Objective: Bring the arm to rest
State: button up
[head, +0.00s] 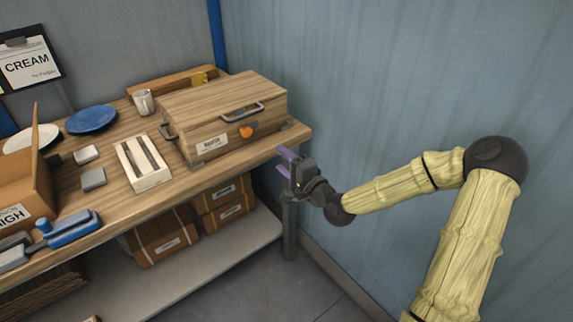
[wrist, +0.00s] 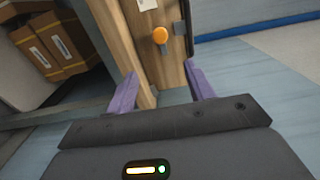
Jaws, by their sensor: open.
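My gripper (head: 284,161) is at the right end of the wooden workbench (head: 115,197), just off the bench's front right corner. Its two purple fingers are spread apart with nothing between them. In the wrist view my gripper (wrist: 160,92) is open, with the bench edge and floor beyond the fingertips. My arm reaches in from the right, bent at the elbow, in front of the blue wall. A closed wooden box (head: 222,115) with metal handles and an orange knob (head: 246,132) stands near the gripper. The knob also shows in the wrist view (wrist: 160,35).
The bench holds a white slotted rack (head: 143,163), a blue plate (head: 91,119), a white plate (head: 30,138), a mug (head: 143,102) and an open cardboard box (head: 37,190). Cardboard boxes (head: 161,236) sit on the lower shelf. The blue wall (head: 390,90) stands behind my arm.

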jog(key=shift+s+d, duration=0.3)
jog(key=shift+s, duration=0.15)
jog(key=s+f+n+g+h, duration=0.3)
jog(key=s+f+n+g, duration=0.35)
jog(key=f, duration=0.25)
jog(key=s+d+r+n+g+h, duration=0.3)
jog(key=s+d+n+g+h, duration=0.2)
jog(key=s+d+h, duration=0.5)
jog(key=s+r+y, duration=0.3)
jog(key=s, duration=0.4)
notch_tip(320, 180, up, 16)
jog(key=p, duration=1.6)
jog(key=shift+d+g, duration=0.4)
jog(key=shift+g, duration=0.05)
